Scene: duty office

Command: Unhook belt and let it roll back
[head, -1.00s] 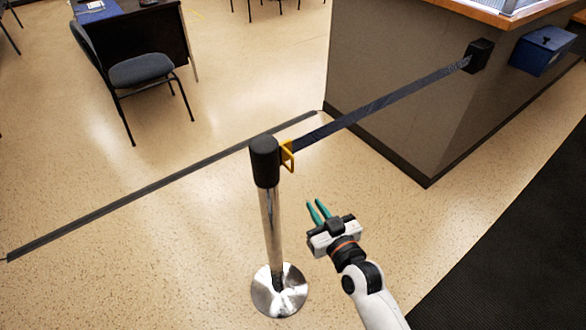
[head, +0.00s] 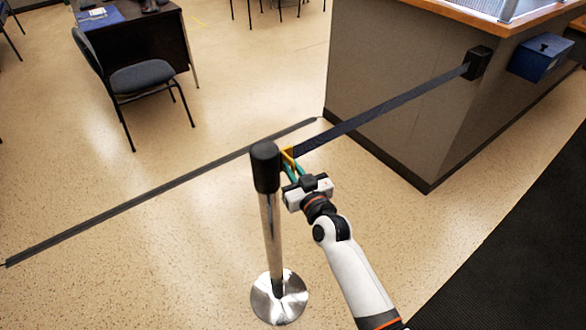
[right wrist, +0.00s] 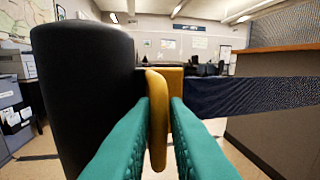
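The belt (head: 385,113) is a dark blue strap, stretched taut from a black wall box (head: 478,63) on the counter to the post. Its yellow end clip (head: 288,153) is at the black head (head: 265,167) of the upright chrome post (head: 271,230). My right gripper (head: 295,170) has its green fingers on either side of the yellow clip's handle, which shows between them in the right wrist view (right wrist: 158,120). The fingers look open, with very little room around the handle. My left gripper is not in view.
The grey counter (head: 400,100) stands at the right, with a blue box (head: 541,57) on its side. A dark strip (head: 150,195) runs along the floor behind the post. A chair (head: 145,80) and desk are at back left. The post's round base (head: 279,297) stands on open floor.

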